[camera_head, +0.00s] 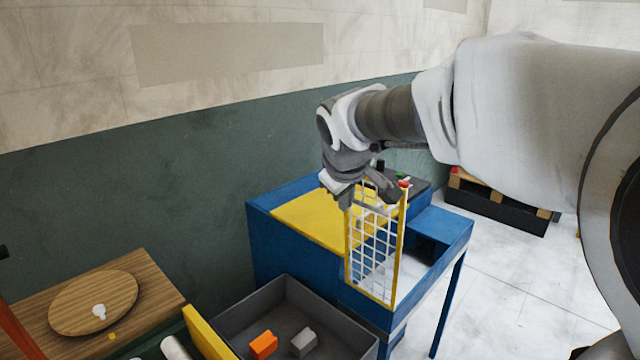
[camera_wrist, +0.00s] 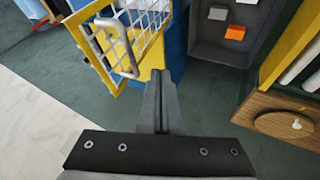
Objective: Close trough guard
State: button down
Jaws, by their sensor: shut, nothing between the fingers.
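The trough guard (camera_head: 374,250) is a yellow frame with white mesh. It stands swung up, roughly upright, at the front of the blue press (camera_head: 300,250). In the wrist view the guard (camera_wrist: 105,50) lies at upper left, with a grey bar handle (camera_wrist: 122,48) on it. My gripper (camera_head: 347,203) is at the guard's top left corner in the head view. In the wrist view my gripper (camera_wrist: 158,75) has its fingers together, empty, just right of the guard's edge. I cannot tell whether they touch it.
A grey bin (camera_head: 285,325) with an orange block (camera_head: 263,345) and a grey block (camera_head: 304,342) stands in front of the press. A wooden table (camera_head: 150,290) is at left. A dark pallet box (camera_head: 490,205) is at the back right. Floor on the right is clear.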

aim_at(359, 200)
jog(key=w+f, duration=0.1)
jog(key=w+d, duration=0.1)
jog(key=w+d+f, duration=0.1)
jog(key=shift+w+d+f+p, duration=0.25)
jog(key=shift+w+f+p, duration=0.05)
jog(key=shift+w+p, duration=0.05)
jog(key=shift+w+d+f, duration=0.1)
jog(key=shift+w+d, duration=0.2)
jog(key=shift+w, duration=0.05)
